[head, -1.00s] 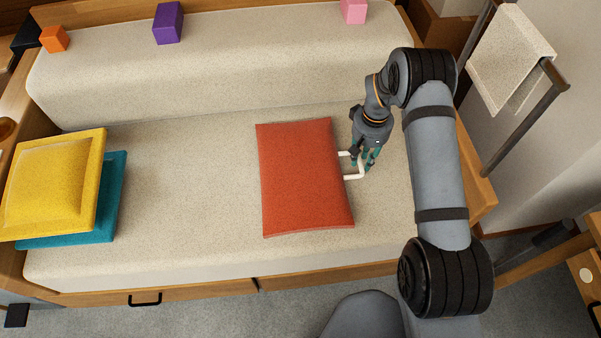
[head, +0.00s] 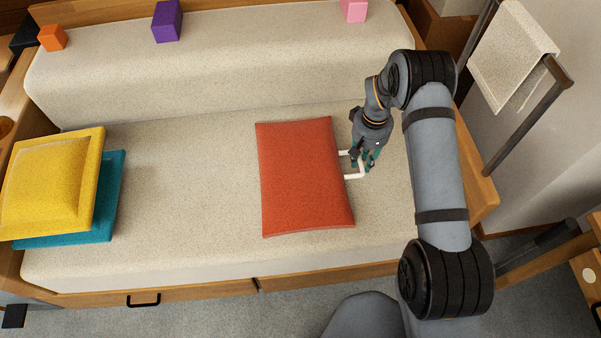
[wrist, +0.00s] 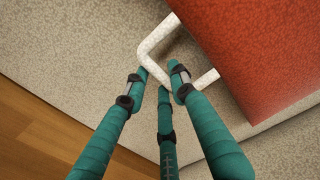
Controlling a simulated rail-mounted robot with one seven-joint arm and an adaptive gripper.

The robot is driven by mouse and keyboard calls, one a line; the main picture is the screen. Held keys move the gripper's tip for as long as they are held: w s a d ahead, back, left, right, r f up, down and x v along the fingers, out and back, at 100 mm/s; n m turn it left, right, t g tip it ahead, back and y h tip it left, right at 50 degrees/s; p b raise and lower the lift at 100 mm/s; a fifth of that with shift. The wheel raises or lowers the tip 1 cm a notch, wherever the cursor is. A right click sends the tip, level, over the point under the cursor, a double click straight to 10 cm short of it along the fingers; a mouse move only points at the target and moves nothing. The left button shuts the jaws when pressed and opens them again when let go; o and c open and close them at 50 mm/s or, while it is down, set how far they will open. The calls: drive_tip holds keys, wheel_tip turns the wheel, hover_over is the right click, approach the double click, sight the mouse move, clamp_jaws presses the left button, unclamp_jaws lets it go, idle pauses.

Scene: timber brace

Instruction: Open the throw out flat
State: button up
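The cream throw (head: 505,52) appears to be the cloth hanging folded over a rail at the upper right. A red padded piece (head: 303,180) lies flat on the bench seat, with a white loop handle (head: 354,176) on its right side. My gripper (head: 365,160) is at this handle, low over the seat. In the wrist view, the teal fingers of my gripper (wrist: 160,78) are spread around the outer bar of the white handle (wrist: 150,42), with gaps between fingertips and bar. The red piece (wrist: 265,45) fills the upper right there. Whether any finger touches the handle is unclear.
A yellow cushion (head: 52,182) rests on a teal one (head: 108,205) at the left of the seat. Orange (head: 52,38), purple (head: 167,20) and pink (head: 354,10) blocks stand along the backrest top. The seat between the cushions and red piece is clear.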

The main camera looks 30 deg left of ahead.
drive_tip(key=shift+f+b, duration=0.9)
drive_tip(key=shift+f, duration=0.25)
drive_tip(key=shift+r, duration=0.1)
idle(0.6)
drive_tip(key=shift+c, duration=0.4)
drive_tip(key=c, duration=0.4)
drive_tip(key=shift+c, duration=0.4)
